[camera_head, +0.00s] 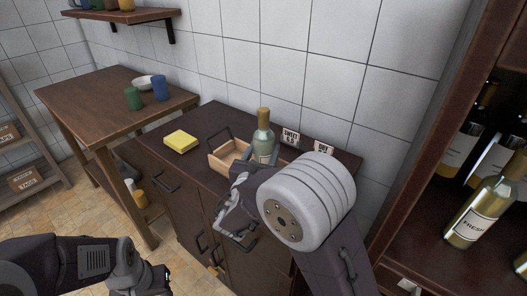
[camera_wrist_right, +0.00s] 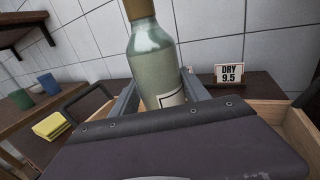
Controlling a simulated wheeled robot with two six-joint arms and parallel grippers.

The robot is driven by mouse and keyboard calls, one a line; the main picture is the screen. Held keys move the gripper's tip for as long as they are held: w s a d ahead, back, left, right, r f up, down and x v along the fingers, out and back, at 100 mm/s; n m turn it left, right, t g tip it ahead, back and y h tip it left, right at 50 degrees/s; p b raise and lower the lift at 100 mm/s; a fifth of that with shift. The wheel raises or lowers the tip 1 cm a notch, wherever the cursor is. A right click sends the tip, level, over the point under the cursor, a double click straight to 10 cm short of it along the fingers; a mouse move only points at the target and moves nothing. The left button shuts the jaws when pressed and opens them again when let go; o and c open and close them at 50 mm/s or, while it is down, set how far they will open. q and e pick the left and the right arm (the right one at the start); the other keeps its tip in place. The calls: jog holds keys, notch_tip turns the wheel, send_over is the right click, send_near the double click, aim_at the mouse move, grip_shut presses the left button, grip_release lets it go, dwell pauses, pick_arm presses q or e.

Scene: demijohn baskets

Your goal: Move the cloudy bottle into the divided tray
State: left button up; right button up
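The cloudy bottle (camera_head: 263,142), pale green with a gold top and a pale label, stands roughly upright at the right part of the wooden tray (camera_head: 218,163) with a dark handle. My right gripper (camera_head: 256,168) reaches it from the front. In the right wrist view the bottle (camera_wrist_right: 154,65) is between the two fingers, which look closed on its sides. Tray wood (camera_wrist_right: 266,108) shows on both sides of it there. The bottle's base and the tray's dividers are hidden, so I cannot tell whether it touches the tray floor. My left gripper (camera_head: 151,280) is low at the left, away from the counter.
Two signs stand behind the tray, one reading DRY 9.5 (camera_wrist_right: 229,74), the other SWEET (camera_head: 290,137). A yellow sponge-like block (camera_head: 181,141) lies left of the tray. A side table (camera_head: 100,97) holds cups and a bowl. A cabinet at right holds several bottles (camera_head: 481,211).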

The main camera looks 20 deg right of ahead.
jog(key=shift+o, duration=1.4)
jog(key=shift+r, duration=0.3)
jog(key=v, duration=1.2)
jog(key=shift+a+f, duration=0.1)
jog(key=shift+f, duration=0.05)
